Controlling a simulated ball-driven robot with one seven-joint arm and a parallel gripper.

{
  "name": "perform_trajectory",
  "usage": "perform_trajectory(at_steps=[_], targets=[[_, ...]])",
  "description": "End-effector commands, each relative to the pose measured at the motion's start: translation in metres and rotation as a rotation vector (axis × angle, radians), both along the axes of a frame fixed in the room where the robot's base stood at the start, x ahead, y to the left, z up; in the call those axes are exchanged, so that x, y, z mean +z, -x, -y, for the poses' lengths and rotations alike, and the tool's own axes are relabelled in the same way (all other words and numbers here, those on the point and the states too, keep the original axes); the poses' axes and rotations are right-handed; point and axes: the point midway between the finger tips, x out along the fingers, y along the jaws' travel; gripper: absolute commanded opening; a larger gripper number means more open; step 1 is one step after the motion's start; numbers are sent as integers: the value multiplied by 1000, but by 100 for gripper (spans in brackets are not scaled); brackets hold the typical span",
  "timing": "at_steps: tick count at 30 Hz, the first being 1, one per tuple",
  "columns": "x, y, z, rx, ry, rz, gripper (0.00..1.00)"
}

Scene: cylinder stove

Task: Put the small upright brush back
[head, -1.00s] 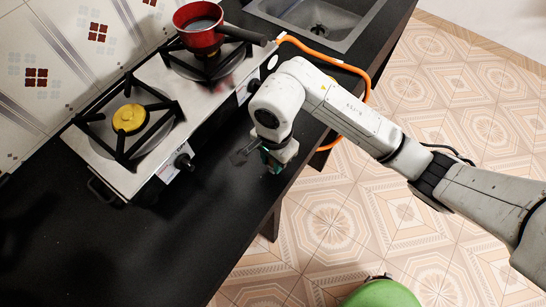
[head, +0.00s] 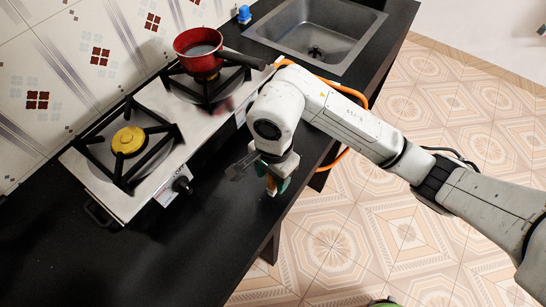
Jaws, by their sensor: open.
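My gripper (head: 270,183) is at the end of the white arm, low over the black counter's front edge, right of the stove. It points down and is open. A small tan-orange piece (head: 271,185) shows between its teal fingertips. It may be part of the brush, but it is too small and too covered to tell. Whether it touches the fingers or the counter cannot be made out. No brush shows clearly elsewhere. A small blue object (head: 244,14) stands upright at the back, left of the sink; what it is cannot be told.
A two-burner stove (head: 150,180) stands along the tiled wall, with a red pot (head: 199,62) on its far burner, handle pointing right. A grey sink (head: 318,40) is beyond. An orange hose (head: 345,90) runs behind my arm. The near counter (head: 130,260) is clear.

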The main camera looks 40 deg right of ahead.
Motion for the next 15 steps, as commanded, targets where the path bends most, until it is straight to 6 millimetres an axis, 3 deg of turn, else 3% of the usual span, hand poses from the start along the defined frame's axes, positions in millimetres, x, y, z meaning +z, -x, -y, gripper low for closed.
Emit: perform_trajectory(at_steps=[9, 15], targets=[[63, -1, 3, 4, 4, 4, 53], [82, -1, 3, 2, 2, 1, 53]])
